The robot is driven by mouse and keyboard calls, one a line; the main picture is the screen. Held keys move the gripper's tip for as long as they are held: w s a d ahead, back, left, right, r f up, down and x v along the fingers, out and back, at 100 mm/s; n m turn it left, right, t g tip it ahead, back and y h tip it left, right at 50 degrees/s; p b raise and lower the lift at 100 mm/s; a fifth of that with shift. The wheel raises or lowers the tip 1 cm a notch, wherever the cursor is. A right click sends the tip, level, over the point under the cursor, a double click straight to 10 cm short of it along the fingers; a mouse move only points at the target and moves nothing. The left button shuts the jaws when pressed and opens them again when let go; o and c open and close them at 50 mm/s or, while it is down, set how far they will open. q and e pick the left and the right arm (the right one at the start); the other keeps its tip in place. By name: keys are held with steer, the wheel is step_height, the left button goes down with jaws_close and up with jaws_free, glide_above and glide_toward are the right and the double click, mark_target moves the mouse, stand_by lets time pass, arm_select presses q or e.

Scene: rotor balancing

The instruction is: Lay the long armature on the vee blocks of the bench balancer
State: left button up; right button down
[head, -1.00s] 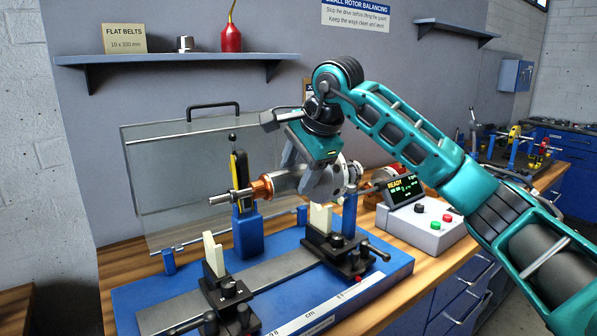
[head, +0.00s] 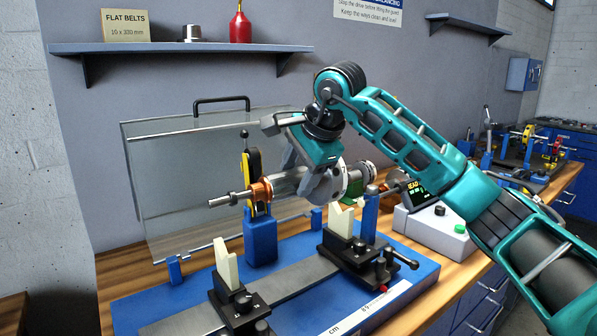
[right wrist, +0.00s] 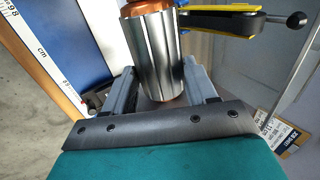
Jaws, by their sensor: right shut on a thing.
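The long armature (head: 288,183) has a steel core, a copper commutator near its left end and a thin shaft end poking out left. My right gripper (head: 322,188) is shut around its middle from above and holds it roughly level. In the right wrist view the armature core (right wrist: 152,48) lies between the fingers (right wrist: 160,88). The bench balancer (head: 130,312) has two cream vee blocks: a left one (head: 227,264) and a right one (head: 341,220). Both are empty, in front of and below the armature. My left gripper is out of view.
A blue post with a yellow-black lever (head: 256,178) stands just behind the armature's left end. A clear guard panel (head: 180,190) with a black handle stands behind. A blue upright (head: 369,218) and the control box (head: 435,235) are at right. A shelf (head: 180,49) hangs above.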

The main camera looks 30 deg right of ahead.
step_height(320, 180, down, 4)
steer(key=b, duration=0.3)
steer(key=shift+f+b, duration=0.1)
steer(key=shift+b, duration=0.2)
steer(key=shift+f, duration=0.35)
step_height(320, 180, down, 3)
steer(key=shift+w+f+b, duration=0.1)
steer(key=shift+f+b, duration=0.1)
steer(key=shift+b, duration=0.95)
steer(key=shift+p, duration=0.35)
steer(key=shift+a+f+b, duration=0.1)
steer(key=shift+f+b, duration=0.45)
steer(key=shift+f, duration=0.25)
